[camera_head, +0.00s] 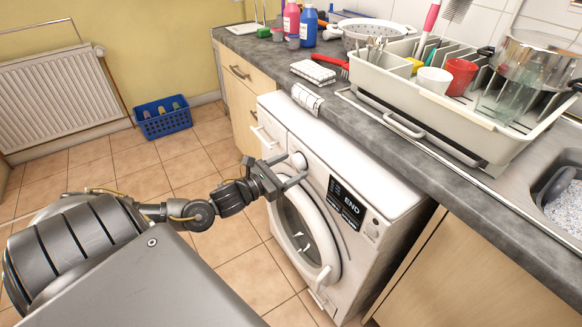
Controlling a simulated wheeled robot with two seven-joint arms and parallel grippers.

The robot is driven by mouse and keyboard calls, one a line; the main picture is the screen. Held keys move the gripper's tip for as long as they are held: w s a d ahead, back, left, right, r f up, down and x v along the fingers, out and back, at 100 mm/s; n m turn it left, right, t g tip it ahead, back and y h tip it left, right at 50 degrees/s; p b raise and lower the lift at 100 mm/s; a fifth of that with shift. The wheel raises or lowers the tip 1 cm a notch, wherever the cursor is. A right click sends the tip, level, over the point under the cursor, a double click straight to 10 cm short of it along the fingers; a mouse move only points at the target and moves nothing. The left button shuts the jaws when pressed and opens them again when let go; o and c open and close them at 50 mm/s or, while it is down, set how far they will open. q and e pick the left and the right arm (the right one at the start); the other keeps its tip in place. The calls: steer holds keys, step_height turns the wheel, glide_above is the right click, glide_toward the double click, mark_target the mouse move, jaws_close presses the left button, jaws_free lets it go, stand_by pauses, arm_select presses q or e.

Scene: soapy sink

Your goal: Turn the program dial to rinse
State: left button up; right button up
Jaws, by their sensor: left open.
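The white washing machine (357,183) stands under the counter, with its round door (327,250) shut below the panel. A black display (346,205) to the right of the dial reads "END". My left gripper (290,178) reaches in from the left and is open. My right gripper is not in view.
The grey counter (310,75) runs above the machine, with a dish rack (455,118) and a folded checked cloth (313,72) on it. A blue basket (163,118) stands on the tiled floor by the radiator (62,98). The floor between is clear.

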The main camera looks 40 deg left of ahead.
arm_select(q)
steer(key=shift+w+d, duration=0.1)
steer(key=shift+w, duration=0.3)
steer(key=c, duration=1)
steer(key=shift+r, duration=0.1)
